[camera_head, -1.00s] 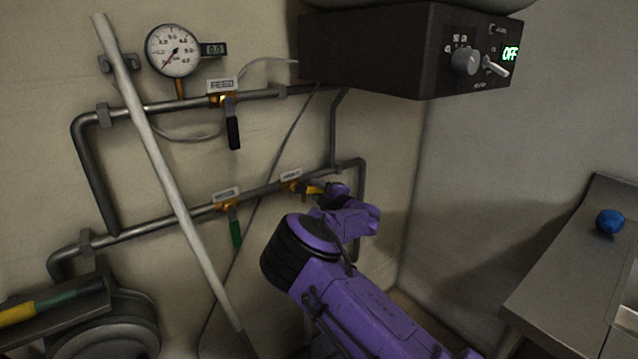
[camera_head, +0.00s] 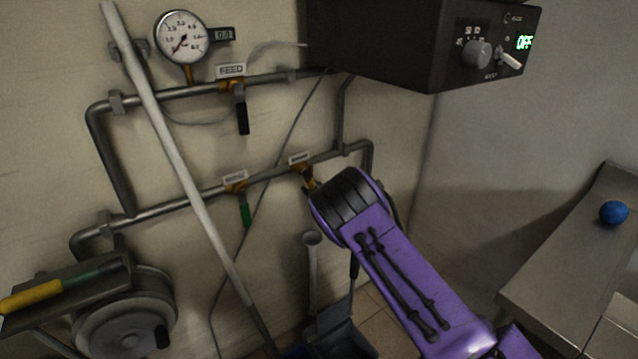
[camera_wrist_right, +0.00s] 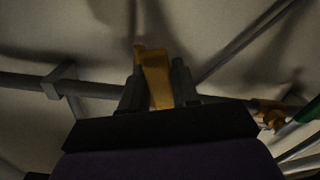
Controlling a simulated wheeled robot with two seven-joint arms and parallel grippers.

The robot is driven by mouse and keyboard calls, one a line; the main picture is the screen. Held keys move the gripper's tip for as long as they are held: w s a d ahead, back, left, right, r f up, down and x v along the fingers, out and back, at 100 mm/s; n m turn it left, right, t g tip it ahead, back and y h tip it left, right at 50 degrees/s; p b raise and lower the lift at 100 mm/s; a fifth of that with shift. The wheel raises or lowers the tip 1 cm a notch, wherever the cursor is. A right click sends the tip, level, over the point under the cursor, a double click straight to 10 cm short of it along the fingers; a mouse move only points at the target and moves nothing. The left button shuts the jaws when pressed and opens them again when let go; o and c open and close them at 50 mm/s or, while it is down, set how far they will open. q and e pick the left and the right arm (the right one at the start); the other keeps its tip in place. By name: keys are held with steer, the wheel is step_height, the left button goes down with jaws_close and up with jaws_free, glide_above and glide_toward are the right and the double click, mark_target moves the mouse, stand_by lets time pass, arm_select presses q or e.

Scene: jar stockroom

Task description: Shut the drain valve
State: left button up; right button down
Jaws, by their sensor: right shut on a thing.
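The lower pipe (camera_head: 165,209) carries two valves with small labels I cannot read. The right one has a yellow lever (camera_head: 310,184); only its top shows, slanting down and right from the pipe, and my right wrist hides the rest. In the right wrist view, the yellow lever (camera_wrist_right: 157,78) stands across the pipe line, between the fingers of my right gripper (camera_wrist_right: 158,88), which is shut on it. The left lower valve has a green handle (camera_head: 245,214) hanging down. My left gripper is not in view.
The FEED valve's black handle (camera_head: 242,118) hangs from the upper pipe below a gauge (camera_head: 182,38). A pale pole (camera_head: 180,165) leans across the pipes. A dark control box (camera_head: 400,45) reading OFF juts out above. A metal counter (camera_head: 565,250) with a blue ball (camera_head: 613,212) stands right.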

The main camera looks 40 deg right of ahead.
steer(key=shift+a+f+m+p, duration=0.1)
steer(key=shift+a+m+p, duration=0.2)
steer(key=shift+a+m, duration=0.5)
steer(key=shift+a+f+m+p, duration=0.1)
steer(key=shift+a+m+p, duration=0.2)
steer(key=shift+m, duration=0.8)
steer(key=shift+a, duration=0.1)
steer(key=c, duration=0.9)
jaws_free()
steer(key=s+b, duration=0.1)
steer(key=s, duration=0.9)
steer(key=shift+s+a, duration=0.15)
steer(key=shift+s, duration=0.1)
